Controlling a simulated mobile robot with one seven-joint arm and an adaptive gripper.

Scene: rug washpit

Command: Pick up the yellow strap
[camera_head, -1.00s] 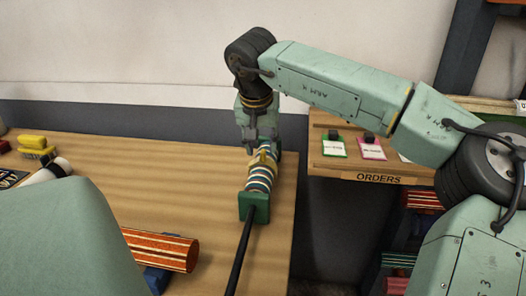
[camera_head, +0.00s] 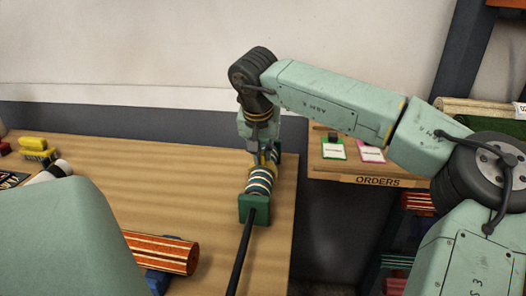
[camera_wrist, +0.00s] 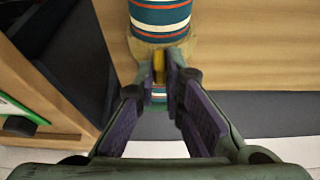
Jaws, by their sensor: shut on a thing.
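The yellow strap (camera_wrist: 158,68) shows as a narrow upright yellow piece between my fingertips in the wrist view. It is at a striped teal, white and orange roll (camera_head: 259,180), by a tan band (camera_wrist: 160,43) around that roll. The roll lies on a green holder (camera_head: 253,208) near the table's right edge, and it also shows in the wrist view (camera_wrist: 160,14). My gripper (camera_wrist: 160,73) points down over the roll and is shut on the strap. The fingers hide part of the strap and roll.
The wooden table (camera_head: 215,180) is clear left of the roll. A black rod (camera_head: 241,255) runs forward from the holder. An orange striped roll (camera_head: 160,250) lies at front left. An ORDERS shelf (camera_head: 370,180) with tags stands right, across a gap.

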